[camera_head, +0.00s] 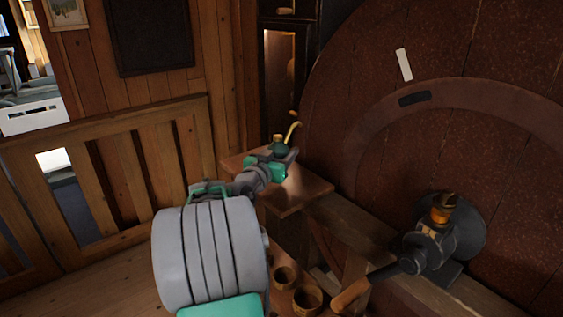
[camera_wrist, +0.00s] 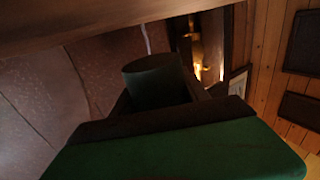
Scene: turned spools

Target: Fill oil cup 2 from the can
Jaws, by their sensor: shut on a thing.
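An oil can (camera_head: 280,149) with a dark green body and a thin curved brass spout is at the end of my arm in the head view. My gripper (camera_head: 284,158) is shut on it, over or at the small wooden shelf. I cannot tell whether the can touches the shelf. In the wrist view the can's dark green body (camera_wrist: 155,78) shows close up, and the spout is not clear. An amber oil cup (camera_head: 440,212) with a dark top sits on the black bearing at the right, well apart from my gripper. No number shows on it.
The wooden shelf (camera_head: 300,196) stands beside the large red-brown wheel (camera_head: 350,110). A timber beam (camera_head: 350,228) runs from it to the bearing (camera_head: 425,252). Small wooden tubs (camera_head: 307,299) stand below. A wooden railing (camera_head: 110,170) is at the left.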

